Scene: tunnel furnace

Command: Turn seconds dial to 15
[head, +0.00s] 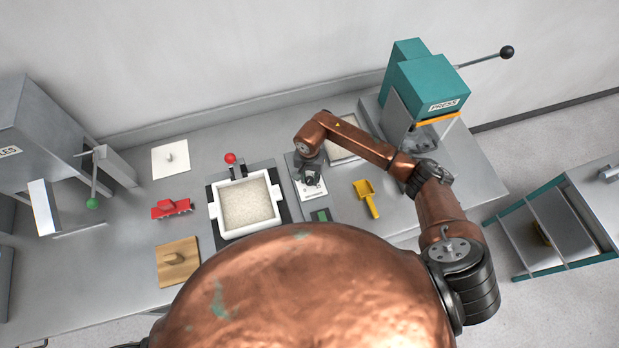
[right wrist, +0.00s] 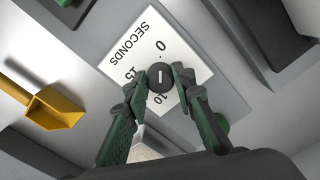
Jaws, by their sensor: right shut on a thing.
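The seconds dial (right wrist: 160,76) is a small round black knob with a white line, on a white plate (right wrist: 140,35) printed SECONDS with 0, 15 and 10 around the knob. The line runs upright in the right wrist view, along the direction of the 0 and the 10. I cannot tell which end is the pointer. My right gripper (right wrist: 167,75) is shut on the dial, one finger on each side. In the head view my right gripper (head: 310,178) is over the plate (head: 314,190) and hides the dial. My left gripper is out of view.
A white-rimmed tray of pale grains (head: 216,212) stands left of the dial panel. A yellow scoop (head: 366,196) lies to its right, also in the right wrist view (right wrist: 55,108). The teal press (head: 425,82) stands behind right. A red object (head: 170,208) lies farther left.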

